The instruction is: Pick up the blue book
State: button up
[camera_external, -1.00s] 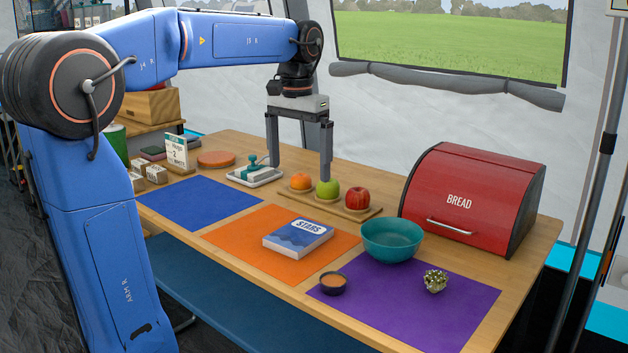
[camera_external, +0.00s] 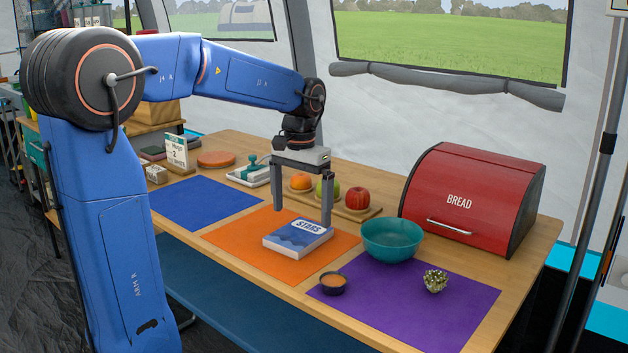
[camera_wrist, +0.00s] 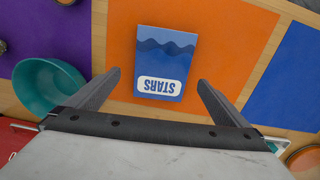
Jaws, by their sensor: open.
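My gripper (camera_external: 302,215) is open and empty, pointing down above the table, just behind and above the book. In the wrist view the book (camera_wrist: 165,60) lies beyond the open fingers (camera_wrist: 158,82), roughly centred between them. The book looks clear of both fingers.
A fruit board (camera_external: 355,212) is behind; a red bread box (camera_external: 470,200) is at right. The blue mat (camera_external: 205,203) is bare.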

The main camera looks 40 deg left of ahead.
aim_at(299, 233)
jog(key=shift+s+a+f, duration=0.1)
jog(key=shift+s+f, duration=0.05)
jog(key=shift+f, duration=1.25)
jog(key=shift+s+a+f, duration=0.1)
jog(key=shift+f, duration=1.3)
jog(key=shift+c, duration=0.6)
jog(key=c, duration=1)
